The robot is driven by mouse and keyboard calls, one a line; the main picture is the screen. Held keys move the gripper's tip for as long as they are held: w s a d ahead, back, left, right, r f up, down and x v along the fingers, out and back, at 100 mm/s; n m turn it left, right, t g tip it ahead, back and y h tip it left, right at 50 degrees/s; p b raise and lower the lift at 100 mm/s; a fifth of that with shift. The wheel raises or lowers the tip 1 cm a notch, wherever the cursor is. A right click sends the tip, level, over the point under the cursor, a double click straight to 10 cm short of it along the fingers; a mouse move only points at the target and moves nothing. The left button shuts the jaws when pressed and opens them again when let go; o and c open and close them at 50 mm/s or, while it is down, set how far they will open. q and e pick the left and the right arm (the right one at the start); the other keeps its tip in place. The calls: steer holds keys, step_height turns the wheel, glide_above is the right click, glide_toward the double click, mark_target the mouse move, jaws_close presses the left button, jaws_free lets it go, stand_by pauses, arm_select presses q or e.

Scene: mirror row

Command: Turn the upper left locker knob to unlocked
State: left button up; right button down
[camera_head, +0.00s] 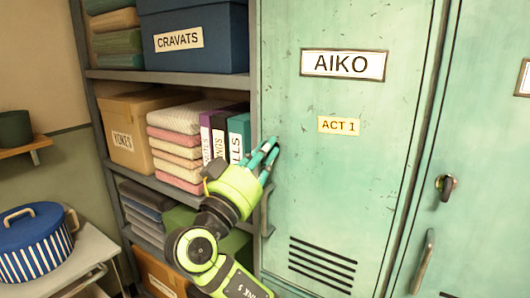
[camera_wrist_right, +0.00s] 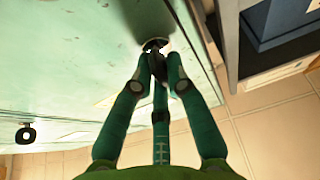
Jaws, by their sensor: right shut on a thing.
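The green left locker door (camera_head: 350,165), labelled AIKO, fills the middle of the head view. My right gripper (camera_head: 270,148) reaches its left edge, above the vertical handle (camera_head: 266,212). In the head view its fingers hide the knob. In the wrist view, the right gripper's teal fingers (camera_wrist_right: 160,65) are closed together on a small dark knob (camera_wrist_right: 154,44) with a pale round base on the door. The knob's turn position is hard to tell. My left gripper is not in view.
The neighbouring locker (camera_head: 490,170) has its own dark knob (camera_head: 446,186) and handle (camera_head: 423,260). Left of the lockers, shelves hold a blue CRAVATS box (camera_head: 195,25), folded cloths (camera_head: 180,150) and binders (camera_head: 222,132), close beside my right gripper. A striped pot (camera_head: 35,245) stands at lower left.

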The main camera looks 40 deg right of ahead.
steer(key=shift+n, duration=0.3)
steer(key=shift+n+t+y, duration=0.3)
steer(key=shift+n+t, duration=0.2)
steer(key=shift+n, duration=0.3)
steer(key=shift+n+t+y, duration=0.4)
steer(key=shift+n+t, duration=0.1)
steer(key=shift+n, duration=0.6)
steer(key=n, duration=0.1)
steer(key=n+t+y+p, duration=0.1)
steer(key=n+p, duration=0.1)
steer(key=n, duration=0.1)
steer(key=shift+r, duration=0.25)
steer(key=n+y+p, duration=0.1)
steer(key=n+p, duration=0.3)
steer(key=p, duration=0.1)
steer(key=n+y+p, duration=0.2)
steer(key=n+p, duration=0.2)
steer(key=p, duration=0.2)
steer(key=n+t+y+p, duration=0.1)
steer(key=n+y+p, duration=0.1)
steer(key=n+p, duration=0.2)
steer(key=shift+r+n+p, duration=0.3)
steer(key=shift+n+p, duration=0.1)
steer(key=shift+p, duration=0.8)
steer(key=shift+f+n+y+p, duration=0.3)
steer(key=shift+n+p, duration=0.3)
steer(key=shift+p, duration=0.45)
steer(key=shift+w, duration=0.1)
steer(key=c, duration=1.5)
jaws_free()
